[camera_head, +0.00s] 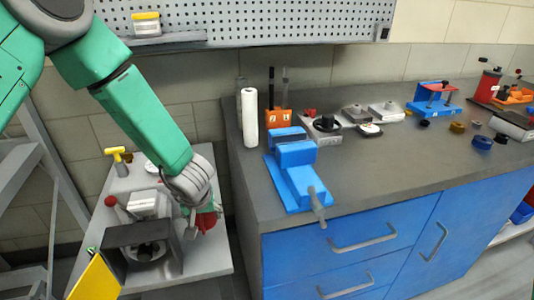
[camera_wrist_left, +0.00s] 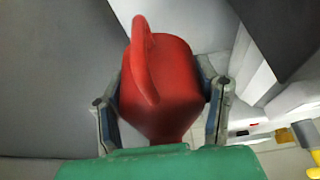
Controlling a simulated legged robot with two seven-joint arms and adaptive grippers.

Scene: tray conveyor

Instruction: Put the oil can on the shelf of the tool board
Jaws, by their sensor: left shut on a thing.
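The oil can is a red body with a looped handle and fills the middle of the left wrist view (camera_wrist_left: 172,85). My left gripper (camera_head: 199,205) is shut on it, with a finger on each side. In the head view only a small red part of the can (camera_head: 206,221) shows below the gripper, beside the grey machine on the low side table. The tool board (camera_head: 270,20) is a grey perforated panel on the wall at the top. Its shelf (camera_head: 175,38) is a narrow grey ledge at the board's lower left. My right gripper is not in view.
A white and yellow box (camera_head: 147,25) stands on the shelf's left part; room shows to its right. A grey machine (camera_head: 143,255) stands close left of my gripper. The workbench (camera_head: 245,185) at right bears a blue vise (camera_head: 295,170) and a white roll (camera_head: 249,120).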

